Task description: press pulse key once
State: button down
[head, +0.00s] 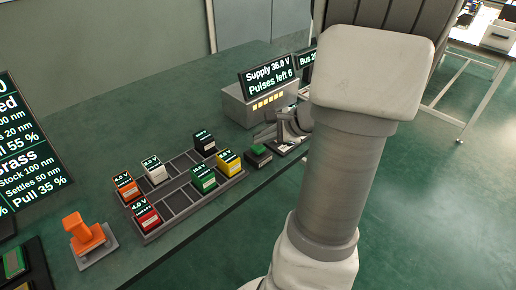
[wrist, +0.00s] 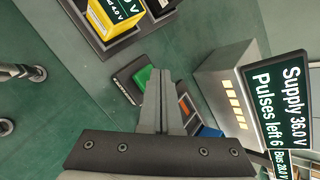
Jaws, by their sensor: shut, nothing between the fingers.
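The pulse key appears to be the green button on a dark base (head: 258,155) at the bench's front edge; its small label is unreadable. In the wrist view the green key (wrist: 143,76) sits just left of my fingertips, which partly cover it. My gripper (wrist: 161,72) is shut and empty. In the head view my gripper (head: 262,134) is beside the key, towards the supply box; I cannot tell whether it touches. The supply display (head: 267,77) reads "Supply 36.0 V" and "Pulses left 6"; it also shows in the wrist view (wrist: 277,100).
A slotted tray (head: 178,203) holds several coloured voltage blocks left of the key. The grey supply box (head: 236,106) stands behind my gripper. An orange part (head: 84,232) on a grey base stands front left. Orange and blue parts (wrist: 210,132) show beyond my fingers in the wrist view.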

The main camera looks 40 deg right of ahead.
aim_at(262, 148)
jog(key=shift+f+b, duration=0.45)
jog(key=shift+f, duration=0.05)
dwell(0.7)
jog(key=shift+r, duration=0.1)
jog(key=shift+r+p, duration=0.7)
jog(key=shift+r, duration=0.1)
jog(key=shift+r, duration=0.15)
jog(key=shift+r+p, duration=2)
jog(key=shift+r, duration=0.4)
